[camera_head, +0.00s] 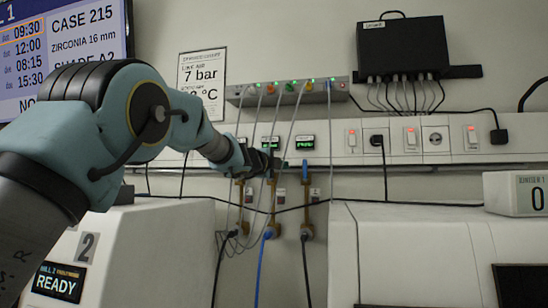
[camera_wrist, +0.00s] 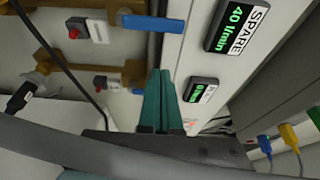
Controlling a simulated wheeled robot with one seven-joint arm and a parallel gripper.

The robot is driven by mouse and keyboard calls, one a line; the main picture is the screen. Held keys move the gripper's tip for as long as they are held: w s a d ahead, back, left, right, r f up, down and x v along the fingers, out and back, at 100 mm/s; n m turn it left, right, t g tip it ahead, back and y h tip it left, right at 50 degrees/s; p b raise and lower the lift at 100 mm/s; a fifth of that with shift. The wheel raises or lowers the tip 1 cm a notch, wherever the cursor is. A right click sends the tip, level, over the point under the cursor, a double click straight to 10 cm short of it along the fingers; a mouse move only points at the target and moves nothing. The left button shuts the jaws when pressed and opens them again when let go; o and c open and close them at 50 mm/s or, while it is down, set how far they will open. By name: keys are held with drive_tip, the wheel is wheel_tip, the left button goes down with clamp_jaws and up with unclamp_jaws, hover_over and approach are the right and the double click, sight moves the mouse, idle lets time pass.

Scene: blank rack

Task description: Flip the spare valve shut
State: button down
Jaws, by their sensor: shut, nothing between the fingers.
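The spare display (camera_wrist: 237,28), marked SPARE and 40 l/min, is at the top of the wrist view. A blue lever (camera_wrist: 153,23) lies beside it, in line with its brass fitting (camera_wrist: 112,8). My gripper (camera_wrist: 160,73) is shut and empty, its green fingers apart from that lever in the picture. The fingers partly cover a second valve's blue lever (camera_wrist: 137,91). In the head view my gripper (camera_head: 274,162) is among the valves below the wall strip. An upright blue lever (camera_head: 305,170) shows to its right. I cannot tell which valve there is the spare.
A dark cable (camera_wrist: 62,65) crosses near the fittings in the wrist view. White machines (camera_head: 410,235) stand below on both sides. A black box (camera_head: 402,46) hangs at upper right.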

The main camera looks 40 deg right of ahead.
drive_tip(key=shift+p+x, duration=0.35)
drive_tip(key=shift+x, duration=0.5)
drive_tip(key=w+a, duration=0.1)
drive_tip(key=w+a+p, duration=0.1)
drive_tip(key=w, duration=0.1)
drive_tip(key=shift+w+a, duration=0.15)
drive_tip(key=shift+a, duration=0.1)
drive_tip(key=shift+a, duration=0.1)
